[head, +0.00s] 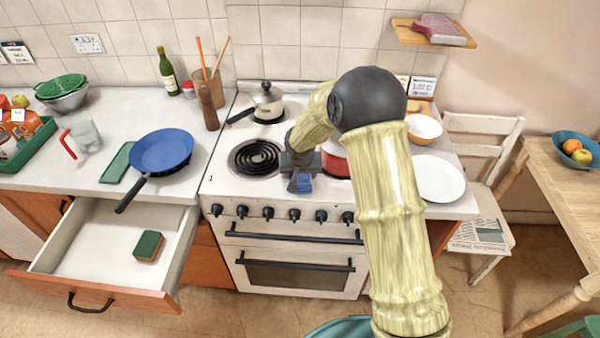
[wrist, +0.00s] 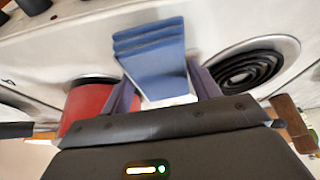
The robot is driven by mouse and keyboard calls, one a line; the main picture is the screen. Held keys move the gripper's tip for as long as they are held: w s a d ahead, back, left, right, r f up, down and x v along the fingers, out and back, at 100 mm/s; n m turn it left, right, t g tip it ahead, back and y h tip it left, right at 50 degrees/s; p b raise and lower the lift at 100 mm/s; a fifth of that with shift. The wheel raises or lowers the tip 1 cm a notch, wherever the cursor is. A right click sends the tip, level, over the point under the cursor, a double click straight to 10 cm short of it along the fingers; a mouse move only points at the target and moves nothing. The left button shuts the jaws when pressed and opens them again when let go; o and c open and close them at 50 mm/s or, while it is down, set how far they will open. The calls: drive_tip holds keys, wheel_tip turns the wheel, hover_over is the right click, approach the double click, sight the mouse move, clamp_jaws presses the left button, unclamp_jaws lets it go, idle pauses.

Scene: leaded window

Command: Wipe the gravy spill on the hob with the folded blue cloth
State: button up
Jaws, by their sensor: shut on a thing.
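The folded blue cloth (head: 304,184) is at the front middle of the white hob (head: 222,186), just behind the knobs. My gripper (head: 297,176) is shut on it from above. In the wrist view the cloth (wrist: 151,57) shows as a stack of folded layers between my two fingers (wrist: 163,88). It is low over the hob; I cannot tell whether it touches the surface. I see no gravy spill in either view; my gripper, arm and the cloth hide part of the hob.
A red pot (head: 336,163) stands close right of my gripper, partly behind my arm. A bare coil ring (head: 257,157) lies to the left. A lidded saucepan (head: 267,103) stands at the back. An open drawer (head: 100,240) holding a sponge (head: 149,246) juts out at left.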

drive_tip(key=shift+f+b, duration=0.95)
idle(0.3)
drive_tip(key=shift+w, duration=0.1)
drive_tip(key=shift+w+d+r+p, duration=0.1)
drive_tip(key=shift+w+r+p, duration=0.1)
drive_tip(key=shift+w+p, duration=1)
drive_tip(key=shift+w, duration=0.6)
drive_tip(key=shift+w, duration=0.1)
drive_tip(key=shift+w+f+p, duration=0.15)
drive_tip(key=shift+w+p, duration=0.25)
drive_tip(key=shift+w, duration=1.05)
drive_tip(key=shift+w+d, duration=0.1)
drive_tip(key=shift+w, duration=0.25)
drive_tip(key=shift+f, duration=0.15)
